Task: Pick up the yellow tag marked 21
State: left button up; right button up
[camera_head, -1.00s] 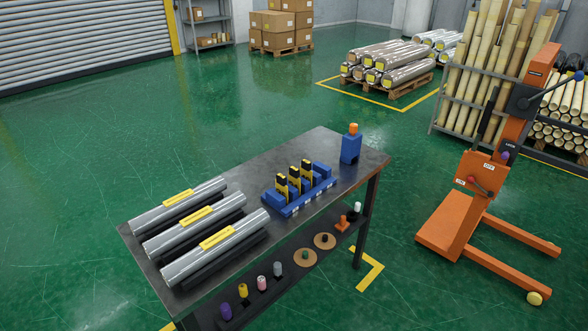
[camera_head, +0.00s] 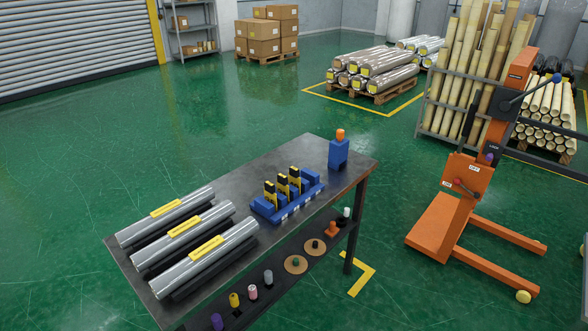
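Several upright yellow-and-black tags stand in a blue rack (camera_head: 287,207) on the dark table (camera_head: 230,183). The left one (camera_head: 270,194), the middle one (camera_head: 282,185) and the right one (camera_head: 294,178) are too small for me to read any number, so I cannot tell which is marked 21. Three silver wrapped rolls lie side by side at the table's left end, each with a yellow label, such as the nearest roll (camera_head: 235,236). Neither of my grippers is in view.
A blue block with an orange top (camera_head: 339,152) stands at the table's far right corner. A lower shelf holds small coloured cylinders, discs and an orange piece (camera_head: 332,229). An orange lift (camera_head: 466,181) stands to the right. Green floor is open left of and behind the table.

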aim_at(282, 181)
jog(key=l+u, duration=0.1)
jog(key=u, duration=0.25)
jog(key=i+l+u, duration=0.1)
jog(key=u, duration=0.25)
jog(key=l+u, duration=0.4)
jog(key=l, duration=0.7)
jog(key=l+u, duration=0.4)
jog(key=l, duration=0.75)
